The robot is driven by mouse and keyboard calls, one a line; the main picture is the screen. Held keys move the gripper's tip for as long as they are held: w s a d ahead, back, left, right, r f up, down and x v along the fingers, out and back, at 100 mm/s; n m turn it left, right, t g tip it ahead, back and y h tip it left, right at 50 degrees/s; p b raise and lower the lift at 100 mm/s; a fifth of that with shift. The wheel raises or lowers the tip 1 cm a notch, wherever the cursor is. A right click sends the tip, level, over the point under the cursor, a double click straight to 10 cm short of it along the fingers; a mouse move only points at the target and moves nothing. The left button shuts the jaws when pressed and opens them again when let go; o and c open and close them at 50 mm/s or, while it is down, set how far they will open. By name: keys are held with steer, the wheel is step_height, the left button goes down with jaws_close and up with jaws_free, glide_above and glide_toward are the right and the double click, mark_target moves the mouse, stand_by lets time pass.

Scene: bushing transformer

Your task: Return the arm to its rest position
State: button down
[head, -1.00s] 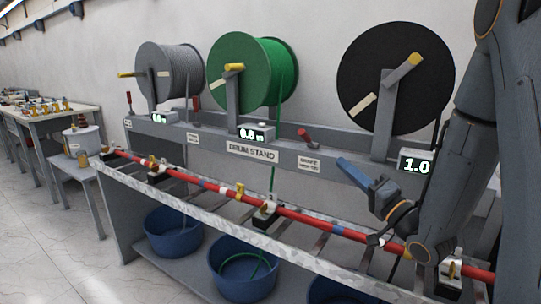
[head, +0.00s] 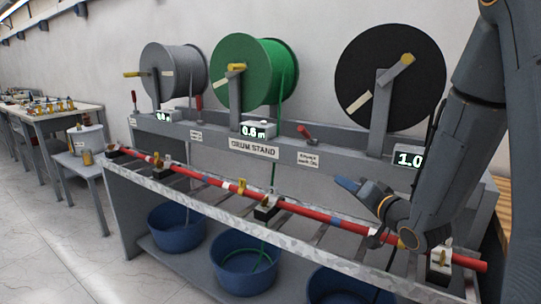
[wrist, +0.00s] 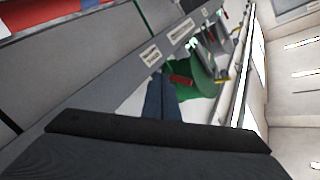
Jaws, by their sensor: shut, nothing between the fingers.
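My gripper (head: 347,185) shows in the head view at the right, at the end of my folded grey arm. Its blue fingers are together with nothing between them. It is in front of the drum stand, above the red bar (head: 320,215), and points left. In the wrist view, the blue fingers (wrist: 160,100) reach toward the green drum (wrist: 190,80), which is some way beyond them.
The drum stand (head: 225,147) carries a grey drum (head: 172,78), a green drum (head: 238,75) and a black drum (head: 360,80). Blue tubs (head: 175,228) sit on the lower shelf. A small table (head: 75,165) stands left. Floor (head: 60,260) is clear at front left.

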steer(key=s+d+f+n+g+h, duration=0.25)
steer(key=s+f+g+h, duration=0.35)
steer(key=s+f+g, duration=0.3)
steer(key=s+a+f+n+g, duration=0.1)
steer(key=s+a+g, duration=0.1)
steer(key=s, duration=0.7)
steer(key=s+a+f+n+g, duration=0.1)
steer(key=s+g, duration=0.4)
steer(key=s, duration=0.5)
steer(key=shift+s+a+f, duration=0.3)
steer(key=shift+a+f, duration=0.05)
steer(key=shift+a, duration=0.15)
